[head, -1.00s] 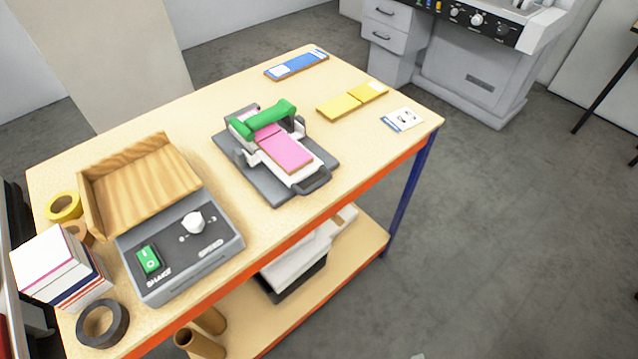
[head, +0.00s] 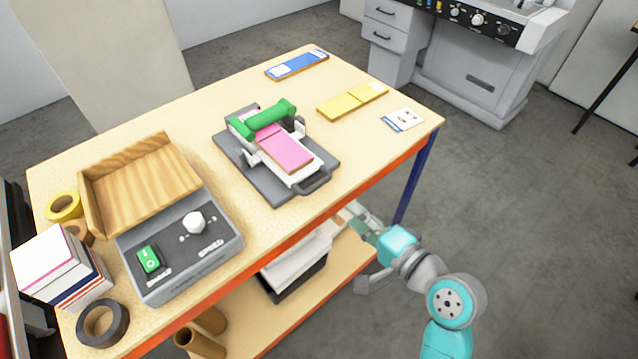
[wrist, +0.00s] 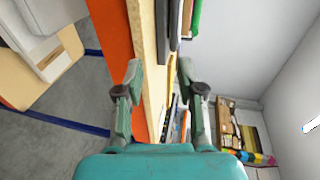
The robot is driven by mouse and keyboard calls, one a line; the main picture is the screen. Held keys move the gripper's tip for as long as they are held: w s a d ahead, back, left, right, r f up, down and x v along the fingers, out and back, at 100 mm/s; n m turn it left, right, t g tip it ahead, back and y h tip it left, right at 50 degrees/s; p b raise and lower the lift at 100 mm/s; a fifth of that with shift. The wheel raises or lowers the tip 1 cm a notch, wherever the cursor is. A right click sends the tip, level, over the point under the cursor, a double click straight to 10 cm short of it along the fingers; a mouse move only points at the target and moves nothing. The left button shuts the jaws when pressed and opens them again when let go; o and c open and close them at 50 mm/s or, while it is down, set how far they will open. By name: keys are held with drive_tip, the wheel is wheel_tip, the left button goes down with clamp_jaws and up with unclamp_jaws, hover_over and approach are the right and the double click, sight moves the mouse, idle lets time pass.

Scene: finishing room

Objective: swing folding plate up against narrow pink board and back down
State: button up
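A narrow pink board (head: 287,153) lies on the white bed of a small grey device (head: 258,177) in the middle of the table. A green roller (head: 268,114) crosses its far end. I cannot tell clearly which part of the device is the folding plate. A dark handle (head: 315,184) sticks out at its near right corner. My gripper (head: 356,222) is beyond the table's front edge, below and to the right of the device. In the wrist view my gripper (wrist: 160,75) has its two fingers spread apart, with nothing between them but the table edge beyond.
A shaker box with a wooden tray (head: 150,195) stands left of the device. Yellow boards (head: 352,101), a blue board (head: 297,64) and a card (head: 402,119) lie behind and right. The orange front edge (head: 280,253) and lower shelf (head: 350,275) are near my arm.

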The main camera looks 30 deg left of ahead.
sight(320, 186)
drive_tip(key=shift+g+y, duration=0.3)
drive_tip(key=shift+g, duration=0.1)
drive_tip(key=x, duration=0.4)
drive_tip(key=r+x, duration=0.1)
drive_tip(key=x, duration=0.2)
drive_tip(key=r+x, duration=0.1)
drive_tip(key=x, duration=0.3)
drive_tip(key=shift+w+a, duration=0.1)
drive_tip(key=shift+a, duration=0.5)
clamp_jaws()
